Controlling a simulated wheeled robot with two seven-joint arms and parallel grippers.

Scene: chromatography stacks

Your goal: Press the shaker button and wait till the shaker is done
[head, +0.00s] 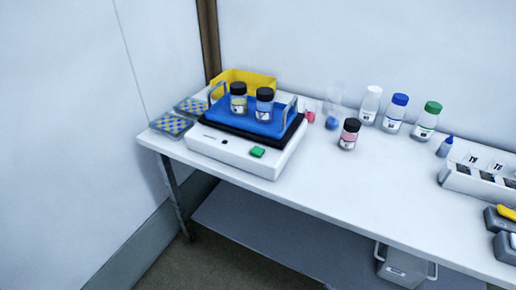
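The shaker (225,148) is a white box with a black platform on the left end of the table. Its green button (257,152) is on the front top edge, to the right of the middle. A blue tray (247,127) with grey handles sits on the platform. Two black-capped vials, one with yellowish contents (238,98) and one with bluish contents (264,104), stand upright in the tray. Nothing touches the button. Neither of my grippers is in the head view.
The white table (330,190) has clear room in front of the bottles. A yellow bin (259,83) stands behind the shaker, vial racks (171,125) at its left. Several capped bottles, including a pink one (349,134), stand right. A white rack (462,184) is at far right.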

